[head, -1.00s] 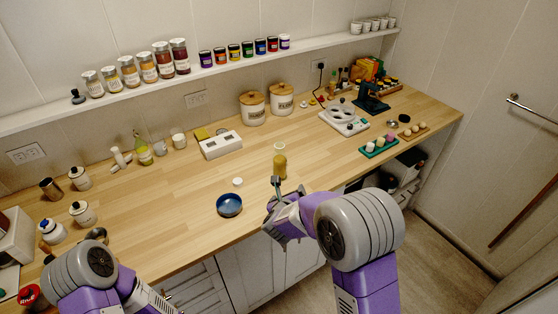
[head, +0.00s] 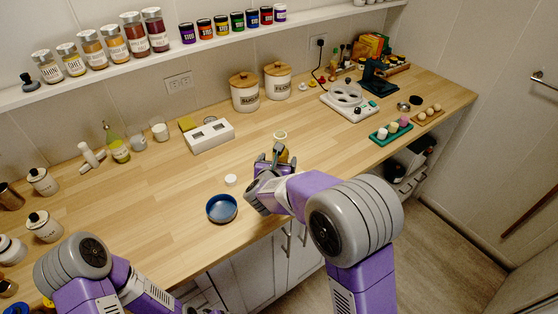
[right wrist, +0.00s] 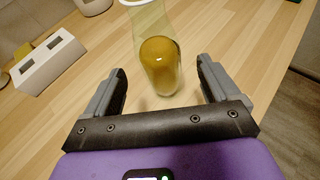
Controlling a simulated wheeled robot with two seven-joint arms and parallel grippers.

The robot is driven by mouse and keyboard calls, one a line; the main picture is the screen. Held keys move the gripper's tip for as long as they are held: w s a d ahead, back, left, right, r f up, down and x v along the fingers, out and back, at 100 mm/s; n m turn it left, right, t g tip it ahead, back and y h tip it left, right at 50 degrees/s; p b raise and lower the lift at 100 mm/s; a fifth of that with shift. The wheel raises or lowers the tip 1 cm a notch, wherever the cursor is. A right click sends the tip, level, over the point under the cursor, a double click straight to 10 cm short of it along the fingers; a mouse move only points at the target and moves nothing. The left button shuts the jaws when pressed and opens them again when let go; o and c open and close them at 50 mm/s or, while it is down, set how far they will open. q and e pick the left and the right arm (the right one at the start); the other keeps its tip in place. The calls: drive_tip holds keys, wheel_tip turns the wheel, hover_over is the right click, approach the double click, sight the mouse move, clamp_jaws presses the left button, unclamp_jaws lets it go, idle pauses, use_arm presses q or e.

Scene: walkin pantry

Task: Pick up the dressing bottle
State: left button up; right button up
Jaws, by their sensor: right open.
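The dressing bottle (head: 283,152) stands on the wooden counter, partly hidden behind my right gripper (head: 276,156) in the head view. In the right wrist view the dressing bottle (right wrist: 160,66) is clear glass with yellow-brown contents, and its top reaches the upper picture edge. My right gripper (right wrist: 162,82) is open, with one finger on each side of the bottle's lower part in the picture. Gaps show on both sides, and nothing is held. Of my left arm, the forearm shows at the bottom left in the head view; its gripper is hardly seen at the bottom edge.
A blue bowl (head: 222,208) and a small white lid-like disc (head: 231,180) lie left of my right gripper. A white two-slot box (head: 209,135) and two lidded canisters (head: 244,92) stand farther back. A green egg tray (head: 391,134) is at the right.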

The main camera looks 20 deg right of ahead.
drive_tip(key=x, duration=0.7)
drive_tip(key=shift+w, duration=0.15)
drive_tip(key=c, duration=1.4)
